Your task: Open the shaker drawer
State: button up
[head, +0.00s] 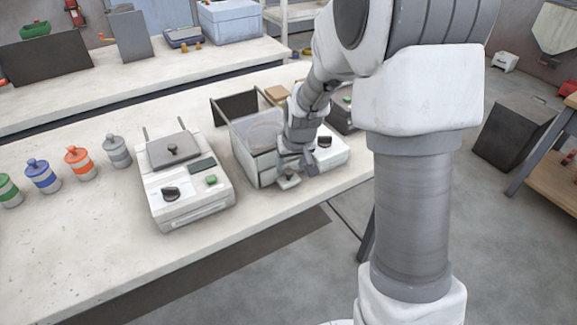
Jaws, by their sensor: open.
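A box-like unit with pale, partly see-through walls (247,150) stands near the front edge of the table and holds a round, pale item (264,136). It looks like the shaker, but I cannot tell for sure. A white front with a dark knob (325,142) adjoins it on the right. My gripper (288,170) points down at the unit's front right corner, open, just above a small pale block or handle (288,182). I cannot tell if it touches it. My wrist hides part of the unit, and I cannot make out how far the drawer is out.
A white machine with a dark knob and green button (211,180) stands to the left. Several lidded jars, one of them orange (79,163), stand further left. A dark panel (236,106) stands behind the unit. The table's front left (75,255) is clear.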

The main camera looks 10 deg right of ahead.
aim_at(289, 171)
jog(key=shift+x, duration=1.5)
grip_shut()
dwell(0.4)
